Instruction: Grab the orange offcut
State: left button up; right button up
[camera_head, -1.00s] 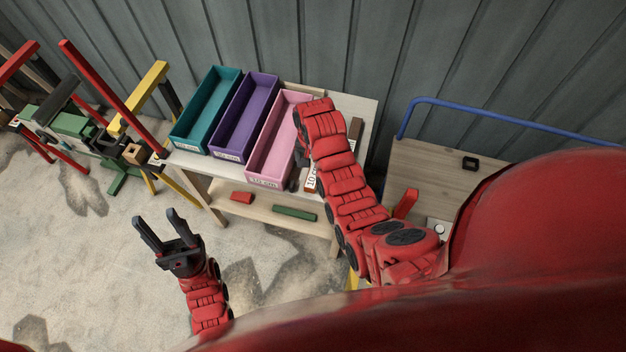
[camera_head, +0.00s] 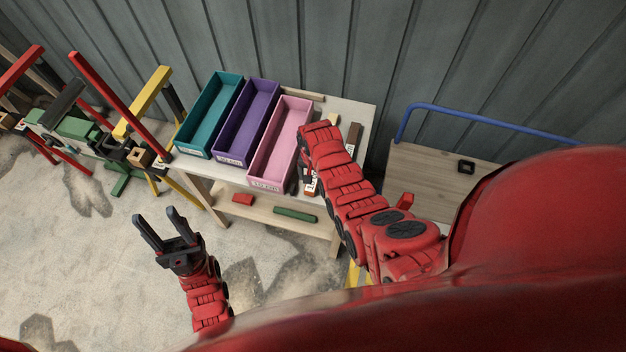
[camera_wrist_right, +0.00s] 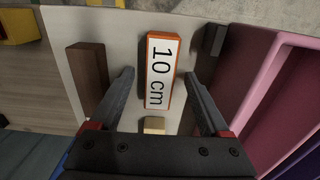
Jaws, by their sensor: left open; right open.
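The orange offcut (camera_wrist_right: 163,70) is a block with a white "10 cm" label on its top, lying on the pale table. In the right wrist view it lies between and just beyond the fingers of my open right gripper (camera_wrist_right: 165,95), with a gap on either side. In the head view only a labelled end of the offcut (camera_head: 310,186) shows beside my right arm; my right gripper is mostly hidden there. My left gripper (camera_head: 161,228) is open and empty, low over the concrete floor, away from the table.
Teal (camera_head: 209,115), purple (camera_head: 246,122) and pink (camera_head: 279,143) bins stand left of the offcut. A dark brown block (camera_wrist_right: 88,75), a small tan block (camera_wrist_right: 154,125) and a grey block (camera_wrist_right: 214,40) lie near it. Red (camera_head: 243,199) and green (camera_head: 296,214) pieces lie on the lower shelf.

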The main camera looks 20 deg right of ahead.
grip_shut()
jog(key=shift+r, duration=0.15)
dwell(0.4)
